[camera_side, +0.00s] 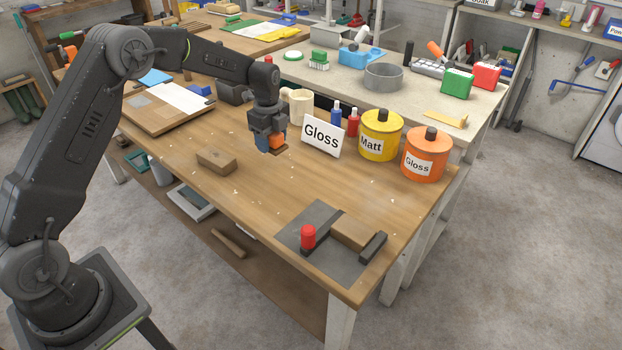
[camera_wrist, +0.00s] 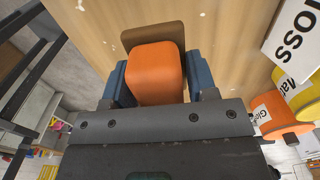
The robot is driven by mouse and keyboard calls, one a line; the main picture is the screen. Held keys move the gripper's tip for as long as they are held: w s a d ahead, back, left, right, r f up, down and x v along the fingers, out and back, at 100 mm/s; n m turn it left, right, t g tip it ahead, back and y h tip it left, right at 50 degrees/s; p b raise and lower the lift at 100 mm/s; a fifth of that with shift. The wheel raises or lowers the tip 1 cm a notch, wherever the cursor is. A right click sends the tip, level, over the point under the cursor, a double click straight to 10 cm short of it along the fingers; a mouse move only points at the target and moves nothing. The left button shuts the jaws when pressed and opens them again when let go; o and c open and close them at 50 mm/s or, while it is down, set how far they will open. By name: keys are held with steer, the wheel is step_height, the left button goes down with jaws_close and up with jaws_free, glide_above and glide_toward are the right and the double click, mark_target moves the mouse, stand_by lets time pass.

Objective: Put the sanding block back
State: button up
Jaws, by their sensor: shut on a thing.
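The sanding block, with an orange grip and a flat brown base, shows in the side view (camera_side: 277,141) and in the wrist view (camera_wrist: 155,70). My gripper (camera_side: 271,142) points down over the middle of the workbench, its blue fingers on either side of the orange grip. In the wrist view my gripper (camera_wrist: 157,80) is shut on that grip, with the brown base beyond it. The base is at or just above the bench top; I cannot tell whether it touches.
A brown block (camera_side: 216,160) lies on the bench to the left. A white Gloss sign (camera_side: 322,136), a yellow Matt tin (camera_side: 380,138) and an orange Gloss tin (camera_side: 425,155) stand to the right. A grey plate (camera_side: 307,213) with a red knob (camera_side: 308,236) and wooden block (camera_side: 352,231) lies in front.

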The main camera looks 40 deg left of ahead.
glide_above(311, 182)
step_height(311, 182, down, 6)
steer(key=shift+f, duration=2.1)
steer(key=shift+f, duration=0.15)
steer(key=o, duration=0.9)
